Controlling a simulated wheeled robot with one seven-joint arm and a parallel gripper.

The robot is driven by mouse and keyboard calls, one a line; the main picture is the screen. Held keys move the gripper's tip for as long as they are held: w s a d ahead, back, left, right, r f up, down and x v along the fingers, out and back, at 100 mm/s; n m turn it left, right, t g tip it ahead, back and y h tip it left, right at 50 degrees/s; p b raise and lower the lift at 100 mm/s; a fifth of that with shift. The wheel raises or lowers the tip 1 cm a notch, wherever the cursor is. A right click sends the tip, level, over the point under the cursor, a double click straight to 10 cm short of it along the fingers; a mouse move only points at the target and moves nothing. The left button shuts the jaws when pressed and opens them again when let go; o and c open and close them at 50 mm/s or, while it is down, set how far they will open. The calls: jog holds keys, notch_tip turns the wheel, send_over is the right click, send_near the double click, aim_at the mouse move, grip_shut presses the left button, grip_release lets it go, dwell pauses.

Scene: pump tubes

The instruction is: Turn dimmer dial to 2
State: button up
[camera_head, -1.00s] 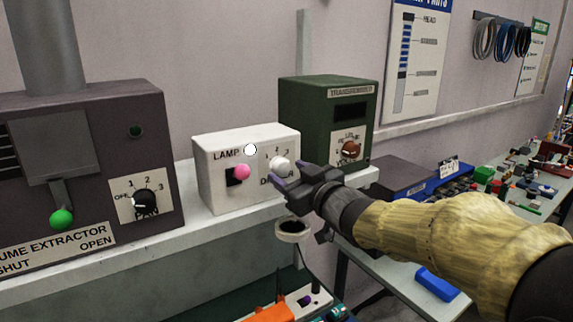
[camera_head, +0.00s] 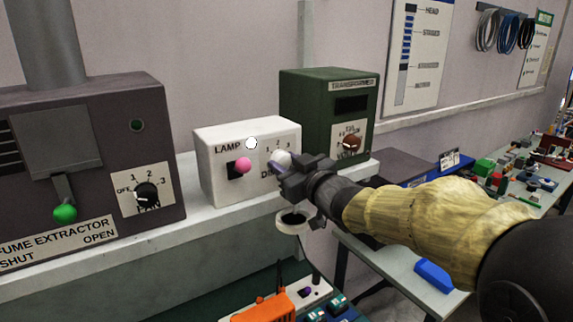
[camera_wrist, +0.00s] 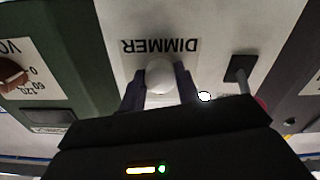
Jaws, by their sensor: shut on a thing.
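The white dimmer dial (camera_head: 283,159) is on the right of the front face of the white lamp box (camera_head: 215,180). The numbers 1, 2 and 3 show above it in the head view. In the wrist view the dial (camera_wrist: 160,75) sits between the two fingers of my gripper (camera_wrist: 160,88), which is shut on it. In the head view my gripper (camera_head: 280,166) reaches the dial from the lower right. The dial's pointer is hidden, so I cannot tell its setting.
A pink-knobbed lamp switch (camera_head: 243,165) is left of the dial. The green transformer box (camera_head: 308,110) stands close on the right, with a brown dial (camera_head: 352,142). The dark fume extractor box (camera_head: 100,110) stands on the left. All stand on a pale shelf (camera_head: 130,250).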

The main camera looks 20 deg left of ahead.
jog(key=shift+n+b, duration=0.3)
jog(key=shift+b, duration=0.05)
jog(key=n+b, duration=0.3)
jog(key=shift+f, duration=0.15)
jog(key=n+b, duration=0.3)
jog(key=n, duration=0.2)
jog(key=shift+b, duration=0.4)
jog(key=o, duration=1)
jog(key=shift+d, duration=0.1)
